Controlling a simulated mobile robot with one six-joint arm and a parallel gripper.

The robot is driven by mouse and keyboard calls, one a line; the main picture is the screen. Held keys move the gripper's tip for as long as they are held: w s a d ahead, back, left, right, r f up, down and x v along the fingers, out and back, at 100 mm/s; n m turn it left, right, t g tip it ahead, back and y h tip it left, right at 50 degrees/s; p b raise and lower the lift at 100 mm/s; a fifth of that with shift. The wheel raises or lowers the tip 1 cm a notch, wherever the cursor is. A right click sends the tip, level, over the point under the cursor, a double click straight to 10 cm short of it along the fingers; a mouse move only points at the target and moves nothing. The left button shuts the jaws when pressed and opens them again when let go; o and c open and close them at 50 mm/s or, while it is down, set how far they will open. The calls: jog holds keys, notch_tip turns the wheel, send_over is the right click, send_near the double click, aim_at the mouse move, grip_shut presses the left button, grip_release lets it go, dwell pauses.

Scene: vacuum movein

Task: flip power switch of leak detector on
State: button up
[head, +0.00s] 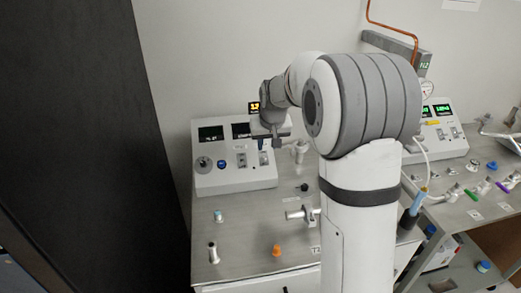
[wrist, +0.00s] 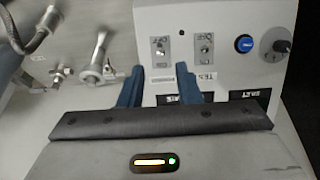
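A white console (head: 232,180) with dark displays, the likely leak detector, stands on the metal bench at left. Its sloped front carries a dark knob (head: 204,162), a blue button (head: 222,164) and two toggle switches. In the wrist view, upside down, I see one switch (wrist: 160,48), the other switch (wrist: 205,45), the blue button (wrist: 243,43) and the knob (wrist: 283,47). I cannot tell the lever positions or read which is the power switch. My gripper (head: 269,143) is open and empty above the console's right part; its blue fingers (wrist: 160,76) are apart, pointing toward the switches.
A metal valve fitting (wrist: 97,70) stands beside the console. On the bench are an orange knob (head: 277,250), a pipe fitting (head: 301,214) and small caps. Another console (head: 440,130) stands at right, partly behind my arm. A dark panel (head: 80,120) borders the left.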

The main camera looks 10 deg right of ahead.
aim_at(265, 159)
jog(key=x, duration=0.2)
jog(key=p+x, duration=0.1)
jog(key=x, duration=0.5)
jog(key=shift+w, duration=0.3)
jog(key=shift+c, duration=0.5)
